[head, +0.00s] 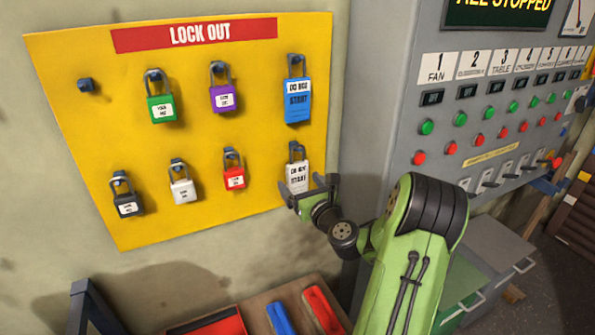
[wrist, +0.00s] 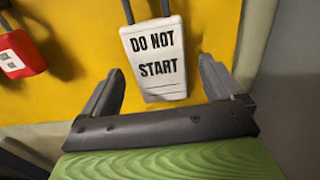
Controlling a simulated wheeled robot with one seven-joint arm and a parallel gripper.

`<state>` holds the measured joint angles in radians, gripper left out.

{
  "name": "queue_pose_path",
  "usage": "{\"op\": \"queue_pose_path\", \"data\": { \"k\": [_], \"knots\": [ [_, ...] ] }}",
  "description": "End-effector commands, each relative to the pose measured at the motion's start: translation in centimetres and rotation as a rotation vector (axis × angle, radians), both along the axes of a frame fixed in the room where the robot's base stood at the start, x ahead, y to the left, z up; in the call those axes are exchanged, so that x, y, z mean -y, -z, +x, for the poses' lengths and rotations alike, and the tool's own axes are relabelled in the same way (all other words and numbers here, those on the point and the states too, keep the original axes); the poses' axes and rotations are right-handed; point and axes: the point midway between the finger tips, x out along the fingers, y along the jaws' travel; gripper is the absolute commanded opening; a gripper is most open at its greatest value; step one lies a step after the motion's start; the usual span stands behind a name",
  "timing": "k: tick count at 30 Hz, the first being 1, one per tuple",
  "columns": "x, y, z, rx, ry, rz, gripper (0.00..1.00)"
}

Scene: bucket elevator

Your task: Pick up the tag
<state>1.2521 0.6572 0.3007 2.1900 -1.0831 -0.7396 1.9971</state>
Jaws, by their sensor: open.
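The white tag (head: 298,172) reading "DO NOT START" hangs from a hook at the lower right of the yellow lock-out board (head: 215,190). In the wrist view the tag (wrist: 155,55) hangs by a dark shackle, its lower end between my open fingers. My gripper (head: 312,190) is at the tag's lower part in the head view; in the wrist view its fingers (wrist: 160,85) stand apart on either side, with gaps to the tag. A second tag, blue with a white top (head: 298,101), hangs above it.
Green (head: 161,108), purple (head: 222,98), black (head: 127,205), white (head: 184,190) and red (head: 234,177) padlocks hang on the board. One hook (head: 86,85) is empty. A grey control cabinet (head: 385,115) stands close on the right. A bench with red and blue items (head: 282,318) lies below.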

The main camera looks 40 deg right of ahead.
Motion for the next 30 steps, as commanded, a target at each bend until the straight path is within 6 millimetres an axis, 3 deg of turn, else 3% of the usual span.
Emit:
{"op": "queue_pose_path", "data": {
  "k": [4,11,21,30],
  "knots": [
    [0.5,-0.2,2.0,0.001,-0.002,0.0,0.94],
    [0.7,0.0,2.1,-0.001,0.001,0.001,0.92],
    [0.6,0.0,2.1,-0.001,0.0,0.0,0.4],
    [0.6,-0.4,2.1,0.0,0.0,-0.001,0.37]
  ]
}}
